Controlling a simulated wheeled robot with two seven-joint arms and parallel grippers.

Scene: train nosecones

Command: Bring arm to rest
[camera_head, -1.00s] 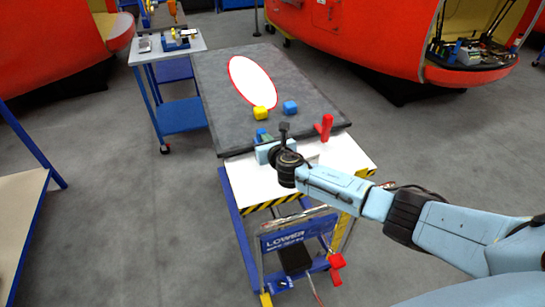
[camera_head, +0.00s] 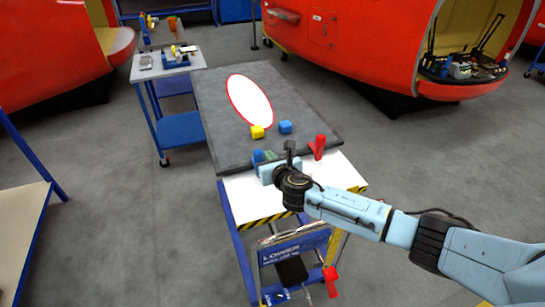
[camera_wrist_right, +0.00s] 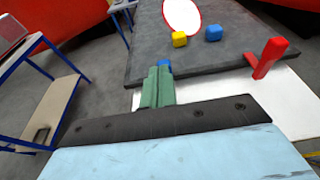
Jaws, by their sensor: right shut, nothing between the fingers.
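My right arm reaches in from the right in the head view. Its gripper (camera_head: 257,157) is at the near edge of a grey mat (camera_head: 222,132) on a white-topped cart (camera_head: 245,204). In the right wrist view its green fingers (camera_wrist_right: 157,88) are together, with nothing seen between them. A small blue patch shows just beyond the fingertips; I cannot tell whether it is a separate piece. My left gripper is not in view.
On the mat are a yellow cube (camera_head: 257,131), a blue cube (camera_head: 285,127) and a red-rimmed white oval (camera_head: 249,100). A red upright piece (camera_head: 318,147) stands right of my gripper. A blue-framed side cart (camera_head: 183,126) is at left. Red train nosecones (camera_head: 350,40) stand behind.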

